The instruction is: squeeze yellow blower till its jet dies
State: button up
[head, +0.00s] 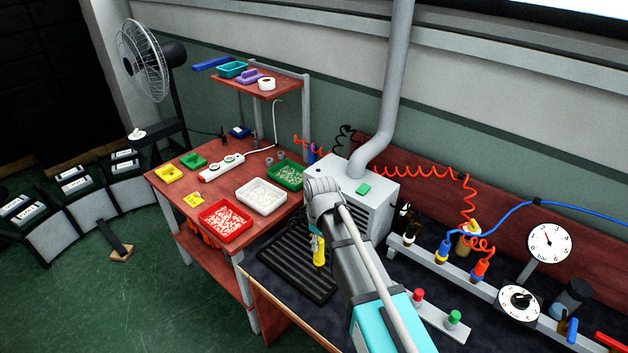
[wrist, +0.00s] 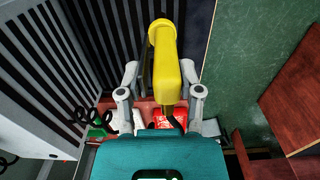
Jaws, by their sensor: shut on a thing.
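The yellow blower (head: 319,250) shows beside my arm in the head view, over the black ribbed mat (head: 278,262). In the wrist view the blower (wrist: 166,62) runs down the middle, between the two grey fingers of my gripper (wrist: 160,78). The gripper is shut on it, with one finger at each side. No air jet can be made out. In the head view my arm hides the gripper.
A grey box with a duct (head: 352,195) stands close behind the mat. Red (head: 225,221), white (head: 262,196) and green (head: 288,175) trays sit on the red bench to the left. A rail with coloured fittings (head: 450,270) is to the right.

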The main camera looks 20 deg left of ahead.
jog(key=shift+w+r, duration=0.1)
jog(key=w+a+r+p, duration=0.6)
jog(key=w+r+p, duration=0.4)
jog(key=w, duration=0.1)
jog(key=shift+a+r+p, duration=0.35)
jog(key=shift+a+p, duration=0.05)
jog(key=shift+w+f, duration=0.1)
jog(key=shift+f, duration=0.05)
jog(key=shift+f+b, duration=1.9)
jog(key=shift+b, duration=0.1)
